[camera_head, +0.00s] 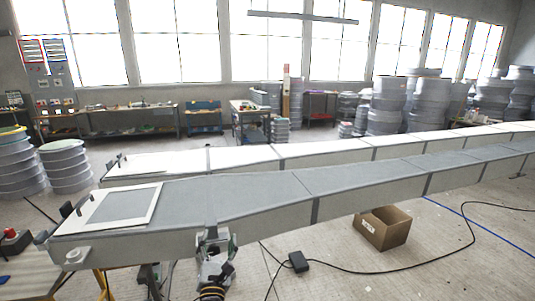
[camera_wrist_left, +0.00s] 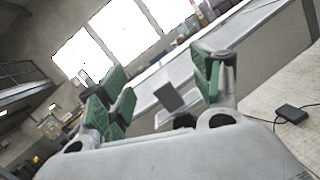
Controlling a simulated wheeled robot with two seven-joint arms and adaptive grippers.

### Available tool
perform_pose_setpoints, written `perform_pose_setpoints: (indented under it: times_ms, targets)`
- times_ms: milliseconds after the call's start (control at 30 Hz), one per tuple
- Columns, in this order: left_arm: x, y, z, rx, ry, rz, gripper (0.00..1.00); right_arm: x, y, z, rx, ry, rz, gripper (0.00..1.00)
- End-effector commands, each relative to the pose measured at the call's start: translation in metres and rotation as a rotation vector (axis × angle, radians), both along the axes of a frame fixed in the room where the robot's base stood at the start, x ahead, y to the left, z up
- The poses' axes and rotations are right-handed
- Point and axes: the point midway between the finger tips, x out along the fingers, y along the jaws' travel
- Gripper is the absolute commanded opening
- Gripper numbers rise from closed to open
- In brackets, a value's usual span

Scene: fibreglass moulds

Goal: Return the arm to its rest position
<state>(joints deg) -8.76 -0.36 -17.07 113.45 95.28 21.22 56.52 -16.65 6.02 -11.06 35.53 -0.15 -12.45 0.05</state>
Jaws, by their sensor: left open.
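My left gripper (camera_head: 215,242) is low in the middle of the head view, in front of the near side of the long grey mould (camera_head: 250,190). I cannot tell from this view whether it touches the mould. In the left wrist view my left gripper (camera_wrist_left: 160,88) has its two green-padded fingers spread wide, with nothing held between them. The mould also shows tilted behind the fingers in the wrist view (camera_wrist_left: 262,55). My right gripper is not in view.
A white-framed panel (camera_head: 122,206) lies on the mould's left end. An open cardboard box (camera_head: 382,230) stands on the floor to the right. A black box with a cable (camera_head: 298,262) lies on the floor near the gripper. Stacked grey rolls (camera_head: 388,105) stand behind.

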Motion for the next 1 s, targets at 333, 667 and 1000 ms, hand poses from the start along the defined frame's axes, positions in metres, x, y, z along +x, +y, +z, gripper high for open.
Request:
perform_pose_setpoints:
  times_ms: [333, 667, 1000]
  targets:
    - [-0.031, -0.044, 0.023, 0.501, -0.109, -0.172, 0.65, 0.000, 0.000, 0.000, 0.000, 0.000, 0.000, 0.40]
    - [-0.067, -0.083, 0.006, 0.991, -0.164, -0.337, 0.65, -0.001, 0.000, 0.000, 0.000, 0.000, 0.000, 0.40]
    - [-0.108, -0.100, -0.043, 1.484, -0.167, -0.532, 0.65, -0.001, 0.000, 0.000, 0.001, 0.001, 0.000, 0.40]
